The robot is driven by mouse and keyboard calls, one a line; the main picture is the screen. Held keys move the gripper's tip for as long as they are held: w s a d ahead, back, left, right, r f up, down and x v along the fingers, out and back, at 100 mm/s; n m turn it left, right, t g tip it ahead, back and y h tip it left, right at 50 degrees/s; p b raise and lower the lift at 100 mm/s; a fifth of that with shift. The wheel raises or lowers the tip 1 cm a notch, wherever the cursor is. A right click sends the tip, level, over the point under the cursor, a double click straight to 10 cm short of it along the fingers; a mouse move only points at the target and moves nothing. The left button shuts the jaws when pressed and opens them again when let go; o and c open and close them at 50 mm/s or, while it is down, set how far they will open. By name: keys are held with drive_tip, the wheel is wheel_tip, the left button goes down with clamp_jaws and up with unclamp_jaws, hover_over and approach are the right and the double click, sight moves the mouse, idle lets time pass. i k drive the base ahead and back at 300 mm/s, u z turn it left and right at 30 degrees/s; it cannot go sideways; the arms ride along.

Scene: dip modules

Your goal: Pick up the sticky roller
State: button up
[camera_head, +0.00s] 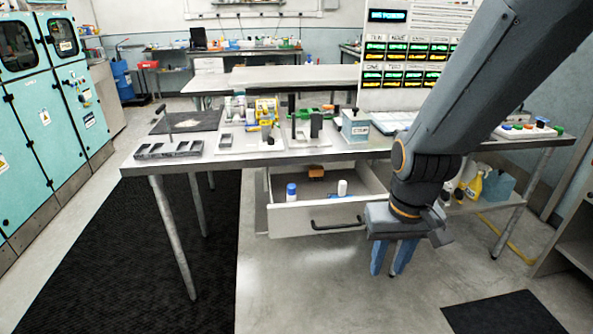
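I cannot make out the sticky roller for certain. An open drawer (318,222) under the workbench holds a white item with a blue top (291,192), a small brown-orange block (316,172) and a white upright item (342,187). Any of these is too small to identify surely. My gripper (390,266) hangs down in front of the bench, to the right of the drawer's front. Its two blue fingers point down and stand apart, with nothing seen between them. My arm hides part of the bench and the shelf behind.
The workbench (240,155) carries a grey slotted tray (168,149), a black mat (186,121), a light-blue box (355,127) and a button board (527,130). A yellow spray bottle (474,187) stands on the lower shelf. The floor before the drawer is clear.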

sight(342, 190)
drive_tip(key=k, duration=0.6)
drive_tip(key=z, duration=0.25)
drive_tip(key=i, duration=1.65)
drive_tip(key=z, duration=0.05)
